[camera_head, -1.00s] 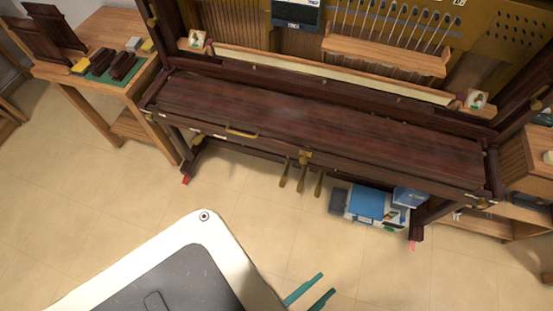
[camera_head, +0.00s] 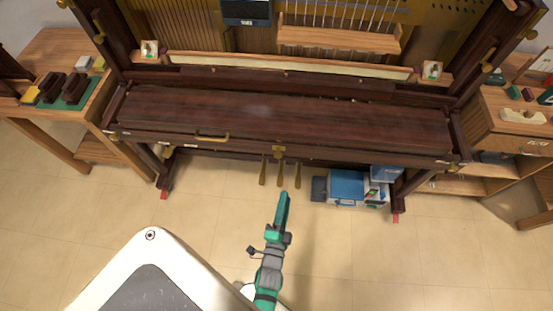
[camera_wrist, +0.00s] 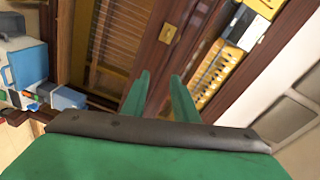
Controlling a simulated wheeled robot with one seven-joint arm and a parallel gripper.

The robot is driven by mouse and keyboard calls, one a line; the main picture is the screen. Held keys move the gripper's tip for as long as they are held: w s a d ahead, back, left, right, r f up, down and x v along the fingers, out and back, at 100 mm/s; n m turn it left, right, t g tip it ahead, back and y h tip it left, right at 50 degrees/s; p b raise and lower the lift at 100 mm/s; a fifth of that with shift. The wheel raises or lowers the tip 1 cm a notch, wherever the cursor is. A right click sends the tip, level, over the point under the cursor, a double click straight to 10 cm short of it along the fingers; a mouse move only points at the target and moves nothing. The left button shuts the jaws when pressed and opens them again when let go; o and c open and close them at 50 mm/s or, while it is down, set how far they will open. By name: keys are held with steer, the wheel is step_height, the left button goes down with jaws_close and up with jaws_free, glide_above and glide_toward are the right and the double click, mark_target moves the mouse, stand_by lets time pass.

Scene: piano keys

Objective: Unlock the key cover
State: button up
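The key cover (camera_head: 280,117) is a long dark brown wooden lid, lying closed across the piano in the head view. A brass lock plate (camera_head: 279,152) sits at the middle of its front edge, and a brass handle (camera_head: 212,135) is to the left of it. My green gripper (camera_head: 284,196) is in front of the piano, below the lock plate in the picture and apart from it. In the wrist view, the two fingers of my gripper (camera_wrist: 160,78) are spread with nothing between them. A brass plate on dark wood (camera_wrist: 168,32) shows beyond them; I cannot tell if it is the lock.
Brass pedals (camera_head: 280,175) hang under the piano's middle. Blue boxes (camera_head: 347,186) stand on the floor to their right. A wooden table (camera_head: 50,110) is at the left and a wooden workbench (camera_head: 500,122) at the right. The floor in front is clear.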

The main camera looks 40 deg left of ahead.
steer(key=m+y, duration=0.1)
steer(key=m, duration=0.1)
glide_toward(278, 154)
steer(key=x, duration=0.7)
steer(key=shift+w+f+g+y, duration=0.25)
steer(key=shift+w+g+y, duration=0.05)
steer(key=shift+w+y, duration=0.1)
steer(key=shift+a, duration=0.15)
